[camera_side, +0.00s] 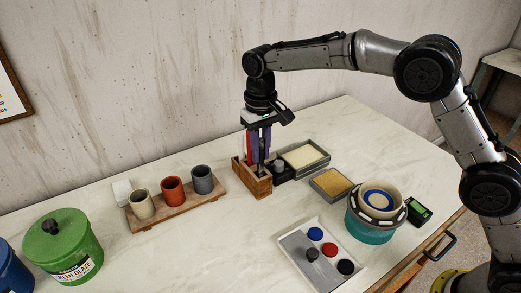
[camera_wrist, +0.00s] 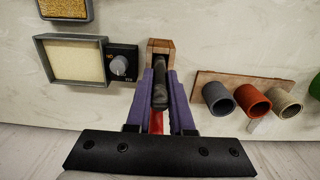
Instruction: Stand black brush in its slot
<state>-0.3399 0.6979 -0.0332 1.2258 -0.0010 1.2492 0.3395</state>
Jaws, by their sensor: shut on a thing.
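My gripper (camera_side: 261,158) points down above the wooden brush holder (camera_side: 261,189), its purple fingers reaching close to the block. It is shut on the black brush, a dark upright shape between the fingers in the side view. In the wrist view the black brush (camera_wrist: 160,92) lies between the fingers (camera_wrist: 160,78), its far end over the wooden holder (camera_wrist: 166,44). The brush's lower end is hidden by the fingers and the block, so I cannot tell whether it is inside a slot. A red upright item (camera_side: 248,144) stands just left of the fingers, and red also shows beneath the brush in the wrist view.
A black box with a grey knob (camera_side: 280,166) stands close right of the holder, with two shallow trays (camera_side: 305,156) (camera_side: 331,183) beyond. A wooden board (camera_side: 150,222) with three cups is left. A banding wheel (camera_side: 373,225) and paint tray (camera_side: 300,262) stand in front right.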

